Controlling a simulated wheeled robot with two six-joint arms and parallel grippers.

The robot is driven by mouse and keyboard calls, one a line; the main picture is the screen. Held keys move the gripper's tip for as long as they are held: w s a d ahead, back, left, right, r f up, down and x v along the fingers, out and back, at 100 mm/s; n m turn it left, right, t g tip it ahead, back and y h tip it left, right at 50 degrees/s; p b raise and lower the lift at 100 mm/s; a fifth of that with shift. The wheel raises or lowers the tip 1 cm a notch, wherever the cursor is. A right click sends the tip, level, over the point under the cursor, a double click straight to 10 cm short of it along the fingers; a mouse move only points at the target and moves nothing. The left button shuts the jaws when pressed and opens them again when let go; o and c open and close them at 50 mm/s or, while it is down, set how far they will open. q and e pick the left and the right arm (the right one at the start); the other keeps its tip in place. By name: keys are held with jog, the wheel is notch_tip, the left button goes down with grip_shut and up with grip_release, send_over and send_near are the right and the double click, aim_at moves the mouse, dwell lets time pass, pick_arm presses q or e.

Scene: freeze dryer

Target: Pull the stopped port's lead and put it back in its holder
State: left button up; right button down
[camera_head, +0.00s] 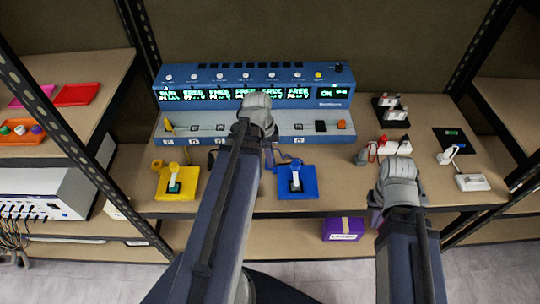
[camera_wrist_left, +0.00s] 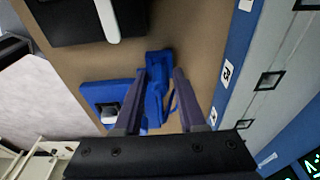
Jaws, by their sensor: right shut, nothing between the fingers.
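The blue freeze dryer (camera_head: 250,75) has a lit green display strip; the leftmost field seems to read RUN, several others FREE. A yellow lead (camera_head: 168,126) stands at the leftmost port of its ledge. A blue holder (camera_head: 297,181) with an upright post stands on the shelf; it also shows in the left wrist view (camera_wrist_left: 97,92). My left gripper (camera_head: 258,112) is over the ledge's middle. In the left wrist view a blue lead (camera_wrist_left: 157,64) fills the gap between its fingertips (camera_wrist_left: 160,72), apparently gripped. My right gripper (camera_head: 388,178) is shut and empty over the shelf's front right.
A yellow holder (camera_head: 176,183) stands left of the blue one. A white block with red and black leads (camera_head: 396,147), a black rack (camera_head: 388,102) and a white switch (camera_head: 471,182) are at right. A purple box (camera_head: 343,228) is on the lower shelf. Metal uprights flank the shelf.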

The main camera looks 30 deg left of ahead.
pick_arm(q)
jog(key=shift+o, duration=1.2)
notch_tip(320, 180, up, 8)
jog(key=a+p, duration=0.1)
jog(key=p, duration=0.6)
jog(key=shift+s+f+p, duration=0.15)
jog(key=shift+s+p, duration=0.15)
jog(key=shift+p, duration=0.05)
jog(key=s+d+n+y, duration=0.1)
jog(key=d+n, duration=0.3)
jog(key=d, duration=0.8)
jog(key=s+d+n+g+y, duration=0.1)
jog(key=s+d+n+y, duration=0.1)
jog(key=d, duration=1.1)
jog(key=shift+s+d+n, duration=0.25)
jog(key=shift+s+n, duration=0.3)
jog(key=shift+n, duration=0.35)
